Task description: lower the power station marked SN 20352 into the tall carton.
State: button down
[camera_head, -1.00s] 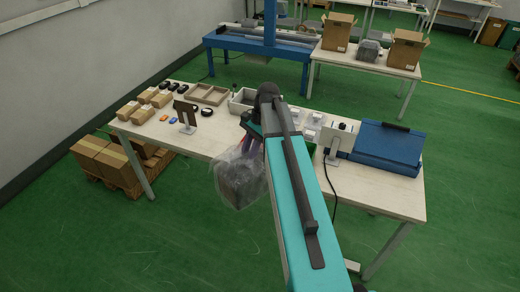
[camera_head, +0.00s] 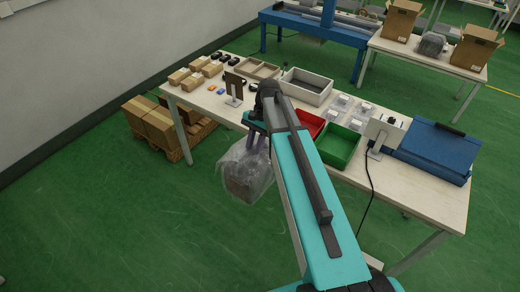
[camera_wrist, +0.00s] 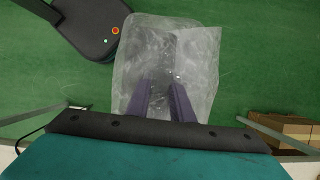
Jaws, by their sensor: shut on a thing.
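My gripper (camera_head: 256,140) points down and is shut on a dark, boxy power station in a clear plastic bag (camera_head: 247,178). It hangs above the green floor, in front of the long table. In the wrist view my two fingers (camera_wrist: 162,98) reach into the loose bag (camera_wrist: 170,60); their exact contact is blurred by the plastic. No SN label is readable. Two open brown cartons stand on the far table, one at left (camera_head: 401,18) and one at right (camera_head: 476,49).
Another bagged grey unit (camera_head: 431,44) stands between the cartons. The long table (camera_head: 420,200) holds a grey bin (camera_head: 306,86), red and green trays, a screen and a blue case (camera_head: 438,150). Boxes on a pallet (camera_head: 160,125) stand at left. The near floor is clear.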

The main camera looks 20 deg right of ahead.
jog(key=shift+w+a+n, duration=0.1)
jog(key=shift+a+n, duration=0.2)
jog(key=shift+a, duration=0.35)
jog(key=shift+d+f+b, duration=0.1)
jog(key=shift+f+b, duration=0.3)
jog(key=shift+f, duration=0.2)
notch_tip(320, 180, down, 13)
jog(key=b, duration=1.2)
jog(key=shift+r+b, duration=0.15)
jog(key=shift+b, duration=0.2)
